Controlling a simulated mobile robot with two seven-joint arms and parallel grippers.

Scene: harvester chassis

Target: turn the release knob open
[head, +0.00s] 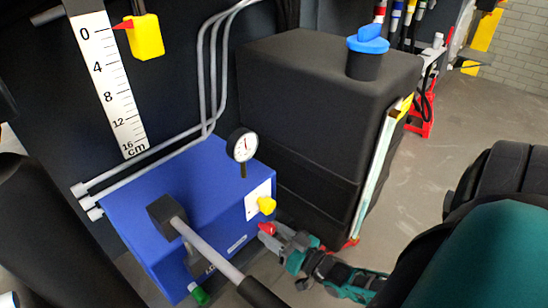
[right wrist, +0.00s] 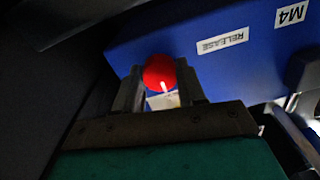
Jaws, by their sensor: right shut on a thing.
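The red release knob (head: 266,229) is at the lower right of the blue unit (head: 188,205) in the head view. In the right wrist view the round red knob (right wrist: 159,72) sits between the two fingers, with a short white mark on its face and a white label reading RELEASE on the blue face nearby. My right gripper (head: 275,234) is shut on the knob; in the right wrist view its fingers (right wrist: 160,88) flank it on both sides. My left gripper is out of view.
A yellow knob (head: 267,205) on a white plate and a dial gauge (head: 242,145) sit just above. A grey lever (head: 208,249) slants across the blue unit. A black tank (head: 310,100) with a blue cap (head: 368,40) stands behind. Grey floor (head: 465,115) is clear at right.

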